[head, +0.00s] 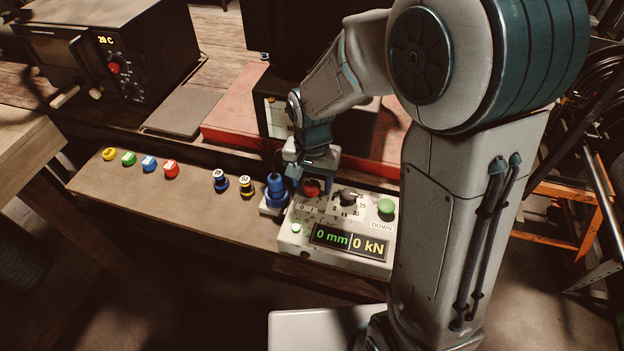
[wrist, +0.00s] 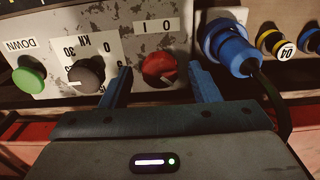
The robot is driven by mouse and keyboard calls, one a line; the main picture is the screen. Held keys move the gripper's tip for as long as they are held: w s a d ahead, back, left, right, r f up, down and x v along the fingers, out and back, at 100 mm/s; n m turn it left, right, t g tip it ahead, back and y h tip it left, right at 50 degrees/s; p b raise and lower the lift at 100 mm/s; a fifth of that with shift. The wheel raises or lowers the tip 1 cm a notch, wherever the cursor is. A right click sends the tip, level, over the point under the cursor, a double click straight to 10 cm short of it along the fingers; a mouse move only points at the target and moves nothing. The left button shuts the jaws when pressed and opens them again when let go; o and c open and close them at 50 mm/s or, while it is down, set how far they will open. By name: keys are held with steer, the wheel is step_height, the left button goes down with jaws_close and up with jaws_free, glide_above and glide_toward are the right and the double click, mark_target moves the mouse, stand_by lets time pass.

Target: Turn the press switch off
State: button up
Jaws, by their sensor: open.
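The red rotary switch (wrist: 160,68) sits on the pale worn face of the press control box, beside the 0 and I marks. In the head view the red switch (head: 312,188) is partly covered by my gripper (head: 309,178). In the wrist view my gripper (wrist: 161,78) is open, with one blue finger on each side of the switch. Gaps show between the fingers and the knob, so it is not gripped. A pale mark shows on the knob, but which label it points to is unclear. The control box display (head: 349,241) reads 0 mm and 0 kN.
A black kN dial (wrist: 86,74) and green DOWN button (wrist: 29,75) are beside the switch. A blue plug (wrist: 228,48) with a black cable is close to the other finger. Several coloured caps (head: 128,159) stand along the wooden bench (head: 190,205).

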steer(key=shift+f, duration=0.25)
steer(key=c, duration=1)
